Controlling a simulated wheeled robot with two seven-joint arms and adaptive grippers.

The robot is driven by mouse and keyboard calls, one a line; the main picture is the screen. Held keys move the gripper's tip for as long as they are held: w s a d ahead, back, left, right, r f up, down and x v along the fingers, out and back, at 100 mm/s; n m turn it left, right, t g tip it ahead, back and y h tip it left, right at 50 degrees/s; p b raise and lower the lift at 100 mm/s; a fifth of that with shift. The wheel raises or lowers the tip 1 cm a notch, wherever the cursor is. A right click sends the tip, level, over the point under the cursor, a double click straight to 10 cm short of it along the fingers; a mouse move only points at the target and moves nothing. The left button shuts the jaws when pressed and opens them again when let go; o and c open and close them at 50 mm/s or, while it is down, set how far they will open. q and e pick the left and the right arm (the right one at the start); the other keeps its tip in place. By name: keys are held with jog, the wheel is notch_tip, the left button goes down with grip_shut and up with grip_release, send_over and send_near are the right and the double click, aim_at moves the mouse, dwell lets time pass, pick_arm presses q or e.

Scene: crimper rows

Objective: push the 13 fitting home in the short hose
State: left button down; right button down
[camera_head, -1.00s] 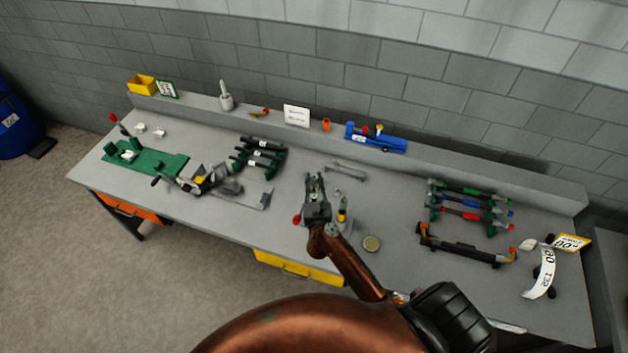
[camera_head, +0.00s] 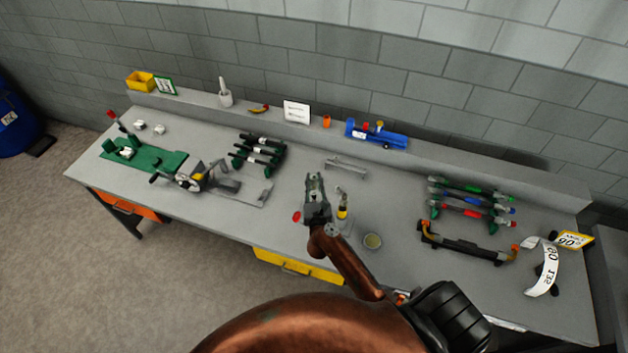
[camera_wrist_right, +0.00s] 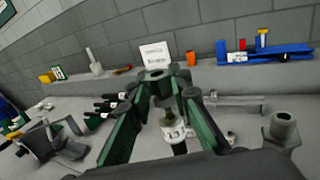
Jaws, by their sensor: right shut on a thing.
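My right gripper (camera_head: 315,182) is over the middle of the bench, and its green-padded fingers show in the right wrist view (camera_wrist_right: 172,98). It is shut on a small metal fitting with a white label (camera_wrist_right: 171,128), which stands between the fingers. A short dark piece (camera_wrist_right: 179,148) shows just below the label; it may be the short hose. I cannot read the label or tell how deep the fitting sits, as the fingers and wrist hide the joint. My left gripper is not in view.
Black hoses (camera_head: 258,152) and a crimper (camera_head: 195,178) stand left; coloured hoses (camera_head: 472,210) stand right. A blue fixture (camera_head: 376,137) stands behind.

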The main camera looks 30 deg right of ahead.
jog(key=shift+f+b, duration=0.8)
jog(key=shift+f, duration=0.25)
jog(key=c, duration=1.7)
grip_release()
jog(key=v, duration=1.2)
jog(key=shift+a, duration=0.15)
